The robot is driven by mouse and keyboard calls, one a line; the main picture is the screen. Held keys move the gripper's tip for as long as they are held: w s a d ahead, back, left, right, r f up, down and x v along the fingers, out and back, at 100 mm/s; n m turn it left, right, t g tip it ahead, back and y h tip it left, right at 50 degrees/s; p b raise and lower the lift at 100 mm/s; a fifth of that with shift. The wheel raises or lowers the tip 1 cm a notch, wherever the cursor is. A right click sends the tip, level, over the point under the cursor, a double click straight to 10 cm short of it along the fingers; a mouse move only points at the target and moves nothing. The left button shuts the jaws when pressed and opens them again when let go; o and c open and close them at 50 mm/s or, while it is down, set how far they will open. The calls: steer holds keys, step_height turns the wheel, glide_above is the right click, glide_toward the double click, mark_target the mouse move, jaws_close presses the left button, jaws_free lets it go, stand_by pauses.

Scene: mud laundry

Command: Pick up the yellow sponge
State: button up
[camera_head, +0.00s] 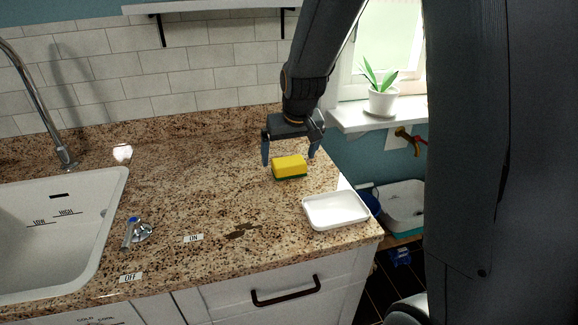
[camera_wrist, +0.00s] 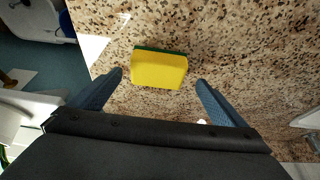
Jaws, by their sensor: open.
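The yellow sponge (camera_head: 289,167) with a green underside lies on the granite counter in the head view. It also shows in the wrist view (camera_wrist: 158,70), ahead of the fingertips and between their lines. My gripper (camera_head: 291,160) points down at the sponge, with one blue finger towards each end of it. In the wrist view my gripper (camera_wrist: 159,78) is open and empty, with a gap on both sides of the sponge. The fingers do not appear to touch it. The exact height of the fingertips above the counter is hard to tell.
A white tray (camera_head: 336,210) sits at the counter's right edge, near the sponge. A white sink (camera_head: 50,235) with a faucet (camera_head: 62,150) is at the left. A potted plant (camera_head: 382,100) stands on the windowsill.

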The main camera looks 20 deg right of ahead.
mark_target(289, 161)
steer(key=shift+d+p+x, duration=0.2)
steer(key=shift+p+x, duration=0.4)
steer(key=shift+x, duration=1.6)
steer(key=c, duration=1.1)
steer(key=shift+r+b, duration=1.05)
steer(key=shift+r, duration=4.05)
steer(key=o, duration=0.4)
steer(key=c, duration=0.3)
